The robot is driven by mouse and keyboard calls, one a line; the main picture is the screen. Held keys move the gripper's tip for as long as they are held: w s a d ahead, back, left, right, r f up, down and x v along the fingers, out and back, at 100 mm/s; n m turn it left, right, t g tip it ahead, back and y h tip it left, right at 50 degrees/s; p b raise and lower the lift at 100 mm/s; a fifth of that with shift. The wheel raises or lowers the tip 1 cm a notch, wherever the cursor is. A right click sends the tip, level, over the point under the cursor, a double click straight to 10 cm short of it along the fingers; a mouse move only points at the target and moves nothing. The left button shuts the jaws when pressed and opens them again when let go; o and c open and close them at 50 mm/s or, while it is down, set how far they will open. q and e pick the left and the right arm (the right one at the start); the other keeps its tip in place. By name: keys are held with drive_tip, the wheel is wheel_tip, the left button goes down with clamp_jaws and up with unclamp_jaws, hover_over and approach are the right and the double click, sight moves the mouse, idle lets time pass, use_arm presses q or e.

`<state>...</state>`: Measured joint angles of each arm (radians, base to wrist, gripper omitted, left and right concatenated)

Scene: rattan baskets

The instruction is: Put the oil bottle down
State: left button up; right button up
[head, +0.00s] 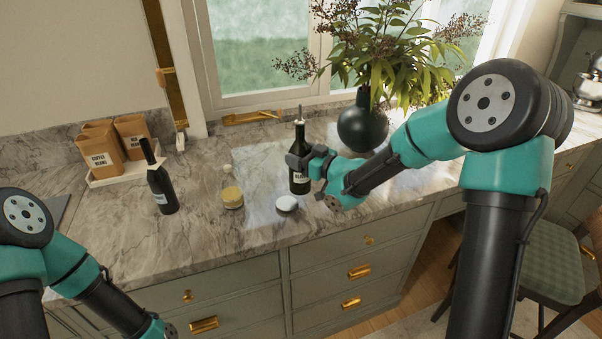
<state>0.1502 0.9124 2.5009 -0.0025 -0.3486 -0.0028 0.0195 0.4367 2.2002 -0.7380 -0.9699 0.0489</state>
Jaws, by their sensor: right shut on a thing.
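A dark oil bottle (299,180) with a metal pourer and a pale label stands upright at the counter, behind a small white round object. My right gripper (303,161) is shut on the bottle around its upper body; the fingers hide part of it. Whether the bottle's base touches the marble counter (258,224) is hard to tell. My left arm comes in at the lower left, below the counter's front edge, and its gripper (166,334) is cut off by the bottom of the picture, so its jaws do not show.
A dark wine bottle (161,188) stands at the left, and a small jar with yellow contents (232,194) stands between the bottles. The white round object (287,204) is close in front. A vase of leaves (362,128) stands behind right. Coffee bags (100,148) sit at the back left.

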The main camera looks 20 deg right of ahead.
drive_tip(key=shift+w+f, duration=0.1)
idle(0.4)
drive_tip(key=w+d, duration=0.2)
drive_tip(key=w, duration=0.5)
drive_tip(key=w+d+f, duration=0.1)
drive_tip(key=w+d, duration=0.2)
drive_tip(key=w, duration=0.5)
drive_tip(key=shift+w+f, duration=0.15)
drive_tip(key=shift+f, duration=0.15)
drive_tip(key=shift+f, duration=1.8)
drive_tip(key=o, duration=1.4)
drive_tip(key=shift+f, duration=0.1)
